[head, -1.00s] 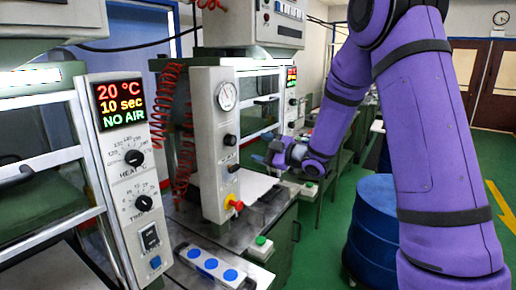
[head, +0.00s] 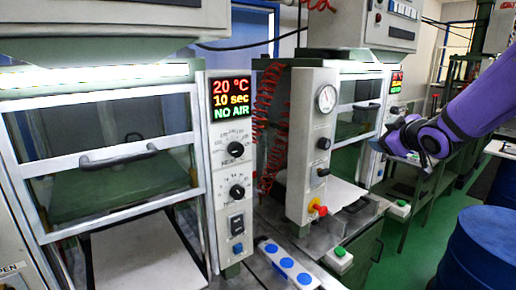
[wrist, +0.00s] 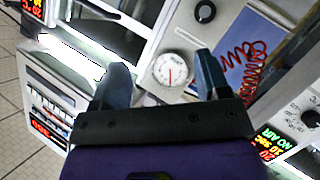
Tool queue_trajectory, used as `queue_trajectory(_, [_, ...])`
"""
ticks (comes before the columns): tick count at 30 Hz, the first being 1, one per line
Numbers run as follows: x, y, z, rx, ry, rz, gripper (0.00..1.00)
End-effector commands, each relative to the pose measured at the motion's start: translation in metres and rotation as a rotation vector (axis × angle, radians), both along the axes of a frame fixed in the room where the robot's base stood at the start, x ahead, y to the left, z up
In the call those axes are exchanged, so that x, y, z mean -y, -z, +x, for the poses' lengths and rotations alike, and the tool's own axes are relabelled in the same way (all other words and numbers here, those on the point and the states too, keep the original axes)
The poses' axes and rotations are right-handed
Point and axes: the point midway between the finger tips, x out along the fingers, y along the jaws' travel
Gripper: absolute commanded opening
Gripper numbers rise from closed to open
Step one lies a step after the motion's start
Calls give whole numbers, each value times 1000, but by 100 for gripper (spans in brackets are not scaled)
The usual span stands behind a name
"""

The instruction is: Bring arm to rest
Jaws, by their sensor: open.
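My purple arm (head: 482,105) reaches in from the right edge of the head view. My gripper (head: 385,143) is at its left end, in front of the far machine and small in that view. In the wrist view my gripper (wrist: 160,72) shows two blue-grey fingers spread apart with nothing between them. Behind the fingers are a machine front with a round gauge (wrist: 170,70) and a red coiled hose (wrist: 240,68). The fingers appear clear of the panel, though the exact gap is hard to tell.
The near machine has a handled glass door (head: 115,155) and a control panel (head: 232,170) reading 20 °C, 10 sec, NO AIR. A gauge column (head: 315,140) stands beside it. A blue button strip (head: 287,264) lies in front. A blue drum (head: 482,250) stands right, on open green floor (head: 410,265).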

Motion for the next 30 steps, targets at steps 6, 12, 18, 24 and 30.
queue_trajectory(6, [8, -23, -65, -156, 202, 86, 69])
queue_trajectory(12, [7, -28, -137, -323, 359, 196, 69])
queue_trajectory(18, [-4, -23, -217, -508, 478, 318, 69])
queue_trajectory(24, [-21, -13, -290, -688, 548, 423, 69])
queue_trajectory(30, [-32, -6, -328, -790, 573, 471, 69])
